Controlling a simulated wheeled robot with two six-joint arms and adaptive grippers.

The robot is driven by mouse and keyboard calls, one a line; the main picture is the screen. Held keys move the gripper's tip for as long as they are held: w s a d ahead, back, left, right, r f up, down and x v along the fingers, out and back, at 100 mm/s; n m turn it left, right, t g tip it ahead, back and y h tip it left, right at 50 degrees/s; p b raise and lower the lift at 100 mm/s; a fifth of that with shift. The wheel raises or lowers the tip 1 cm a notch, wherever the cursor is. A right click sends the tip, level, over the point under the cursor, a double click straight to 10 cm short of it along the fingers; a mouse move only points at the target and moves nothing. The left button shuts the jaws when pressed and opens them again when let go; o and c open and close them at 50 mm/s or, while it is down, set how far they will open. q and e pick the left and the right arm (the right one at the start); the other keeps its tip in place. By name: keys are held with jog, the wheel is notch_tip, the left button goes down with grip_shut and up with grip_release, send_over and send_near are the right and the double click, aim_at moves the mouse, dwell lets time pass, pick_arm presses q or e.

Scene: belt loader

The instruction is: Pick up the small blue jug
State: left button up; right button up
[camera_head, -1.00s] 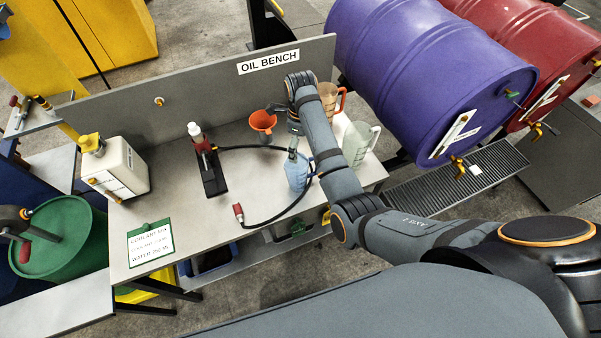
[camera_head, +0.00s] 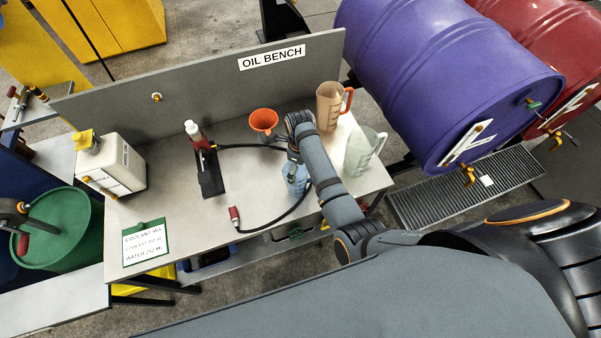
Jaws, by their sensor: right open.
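The small blue jug (camera_head: 296,187) stands on the bench, left of my right forearm. My right gripper (camera_head: 292,170) points down at the jug's top, below my wrist. It is open; its fingers are small and partly hidden by my arm, and I cannot tell whether they touch the jug. My left gripper is not in view.
A brown jug (camera_head: 328,108) and a pale green jug (camera_head: 360,152) stand right of my forearm. An orange funnel (camera_head: 263,121) is behind the blue jug. A black hose (camera_head: 284,217) curves around its front. A white canister (camera_head: 120,166) stands at the left.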

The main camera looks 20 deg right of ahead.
jog(key=shift+s+a+r, duration=0.1)
jog(key=shift+a, duration=0.05)
jog(key=shift+s+a+r, duration=0.2)
jog(key=shift+s+a, duration=0.05)
jog(key=shift+c, duration=1.1)
jog(key=shift+s+a+r, duration=0.1)
jog(key=shift+s+a, duration=0.05)
jog(key=shift+c, duration=3.6)
jog(key=shift+d, duration=0.2)
jog(key=shift+c, duration=2.4)
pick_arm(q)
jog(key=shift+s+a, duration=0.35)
pick_arm(e)
jog(key=shift+c, duration=0.2)
